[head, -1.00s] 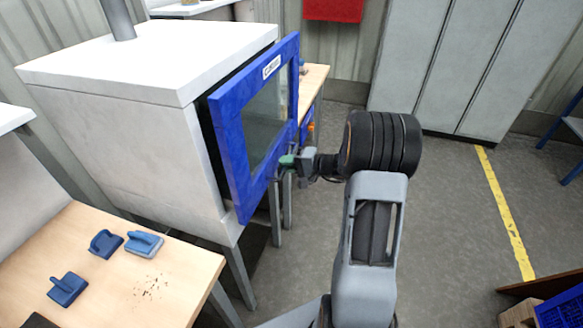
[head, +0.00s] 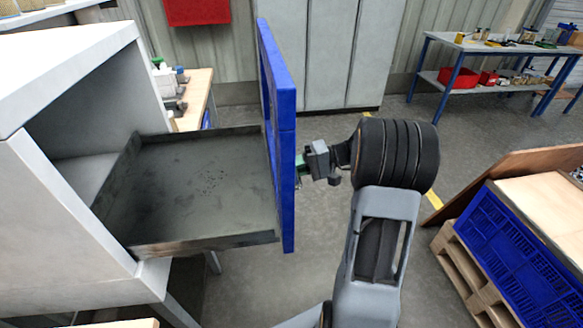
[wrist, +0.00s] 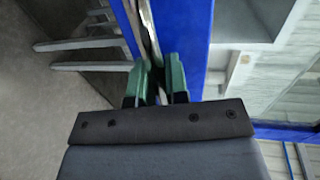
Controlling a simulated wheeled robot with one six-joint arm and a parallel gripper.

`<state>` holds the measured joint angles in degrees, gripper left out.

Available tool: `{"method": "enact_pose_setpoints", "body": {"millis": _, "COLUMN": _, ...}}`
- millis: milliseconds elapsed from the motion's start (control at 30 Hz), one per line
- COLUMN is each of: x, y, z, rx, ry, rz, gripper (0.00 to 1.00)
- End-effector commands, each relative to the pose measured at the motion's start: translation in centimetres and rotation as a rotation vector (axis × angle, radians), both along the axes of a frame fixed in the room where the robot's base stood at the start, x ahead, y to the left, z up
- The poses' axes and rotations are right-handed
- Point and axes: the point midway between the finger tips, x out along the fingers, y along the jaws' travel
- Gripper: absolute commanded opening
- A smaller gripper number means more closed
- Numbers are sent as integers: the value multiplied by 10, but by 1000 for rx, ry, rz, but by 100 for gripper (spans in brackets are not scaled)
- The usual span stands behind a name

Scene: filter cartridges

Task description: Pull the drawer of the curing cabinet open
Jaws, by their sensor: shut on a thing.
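The curing cabinet (head: 75,75) is a white box at the left of the head view. Its drawer (head: 195,190) is out of the cabinet: a dark, shallow tray with dark specks on its floor, behind a blue front panel (head: 288,150). The blue front also shows in the wrist view (wrist: 228,45). My gripper (head: 302,165) is at the outer face of that front. In the wrist view its green fingertips (wrist: 160,80) are shut on a metal bar handle (wrist: 147,28) that runs along the blue front. The handle is hidden in the head view.
A wooden bench (head: 195,95) with small items stands behind the drawer. Grey lockers (head: 325,50) line the back wall. A blue crate (head: 525,235) on a wooden pallet (head: 475,265) is at the right. Floor between my arm and the lockers is clear.

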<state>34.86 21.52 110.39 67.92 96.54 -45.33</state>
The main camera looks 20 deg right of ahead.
Motion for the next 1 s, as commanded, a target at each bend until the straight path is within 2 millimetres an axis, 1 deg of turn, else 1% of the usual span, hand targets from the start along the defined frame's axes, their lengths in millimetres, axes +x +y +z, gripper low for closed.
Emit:
{"method": "enact_pose_setpoints", "body": {"millis": 500, "x": -2, "y": -2, "z": -1, "rx": 0, "ry": 4, "rz": 17, "gripper": 0}}
{"method": "enact_pose_setpoints", "body": {"millis": 533, "x": -2, "y": -2, "z": -1, "rx": 0, "ry": 4, "rz": 17, "gripper": 16}}
{"method": "enact_pose_setpoints", "body": {"millis": 767, "x": -2, "y": -3, "z": -1, "rx": -1, "ry": 2, "rz": 13, "gripper": 38}}
{"method": "enact_pose_setpoints", "body": {"millis": 1000, "x": -1, "y": -3, "z": 0, "rx": 0, "ry": 0, "rz": 12, "gripper": 40}}
